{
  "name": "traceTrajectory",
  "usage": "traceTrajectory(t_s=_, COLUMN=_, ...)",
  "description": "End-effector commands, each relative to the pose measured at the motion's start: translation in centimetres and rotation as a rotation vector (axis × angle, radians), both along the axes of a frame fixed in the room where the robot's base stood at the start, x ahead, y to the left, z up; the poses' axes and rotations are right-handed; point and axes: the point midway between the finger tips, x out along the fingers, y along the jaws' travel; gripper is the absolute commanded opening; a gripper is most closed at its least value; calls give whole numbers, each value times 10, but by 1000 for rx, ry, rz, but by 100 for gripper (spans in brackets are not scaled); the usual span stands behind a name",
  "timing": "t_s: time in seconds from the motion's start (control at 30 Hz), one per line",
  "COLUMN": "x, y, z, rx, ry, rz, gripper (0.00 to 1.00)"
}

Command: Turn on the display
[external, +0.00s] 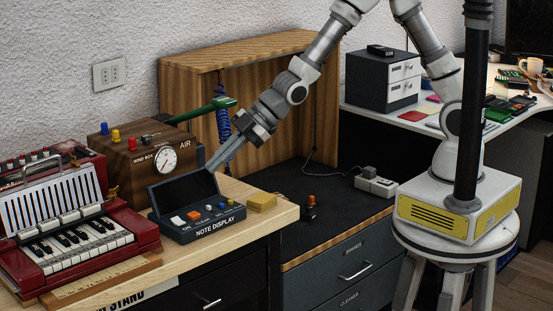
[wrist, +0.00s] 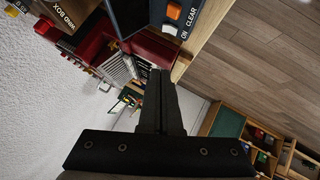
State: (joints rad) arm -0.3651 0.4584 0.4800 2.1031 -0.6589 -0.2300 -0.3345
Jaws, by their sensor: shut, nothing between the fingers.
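The note display (external: 208,228) is a dark blue box on the wooden bench, with a raised panel (external: 183,190) that looks dark. On its front deck are a white button (external: 178,221), an orange button (external: 194,215) and several small coloured knobs. In the wrist view the white button (wrist: 170,29) is beside the word ON and the orange button (wrist: 175,14) beside CLEAR. My gripper (external: 211,168) is shut and empty, its tips pointing down-left, seen near the panel's upper right corner. It also shows in the wrist view (wrist: 160,73), apart from the buttons.
A brown wind box (external: 150,175) with a gauge stands behind the display. A red keyboard instrument (external: 85,240) is to the left, a yellow block (external: 262,201) to the right.

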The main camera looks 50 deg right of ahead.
Motion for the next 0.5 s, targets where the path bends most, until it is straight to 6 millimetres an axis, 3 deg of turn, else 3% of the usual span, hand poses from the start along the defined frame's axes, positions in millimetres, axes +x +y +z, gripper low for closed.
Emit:
traceTrajectory(t_s=0.27, x=4, y=12, z=-13, rx=1, ry=2, rz=1, gripper=0)
traceTrajectory(t_s=0.5, x=18, y=47, z=-46, rx=-1, ry=2, rz=2, gripper=0)
